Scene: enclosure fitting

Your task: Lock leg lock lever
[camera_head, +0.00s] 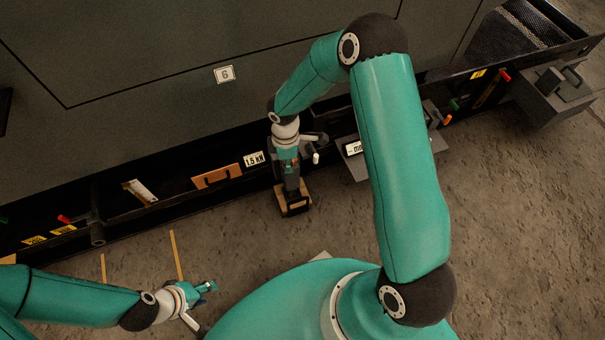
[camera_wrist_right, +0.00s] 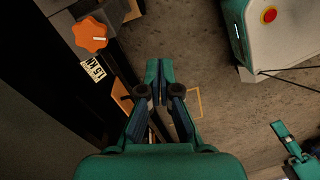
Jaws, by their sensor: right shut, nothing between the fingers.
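My right gripper (camera_head: 292,186) points down in front of the enclosure's lower rail, beside the "1.5 kN" label (camera_head: 253,158). In the right wrist view its fingers (camera_wrist_right: 159,75) are together, with nothing between them and floor behind. An orange knob (camera_wrist_right: 92,34) with a white mark sits on the rail in that view, apart from the fingertips. A small grey part with a white tip (camera_head: 316,158) shows just right of the gripper in the head view. I cannot tell which part is the leg lock lever. My left gripper (camera_head: 200,304) is open and empty over the floor at lower left.
The grey enclosure wall with plate "6" (camera_head: 224,74) fills the back. An orange handle plate (camera_head: 215,177) lies left of the label on the rail. A grey box (camera_head: 553,92) stands out at the far right. Bare concrete floor (camera_head: 520,220) is clear at right.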

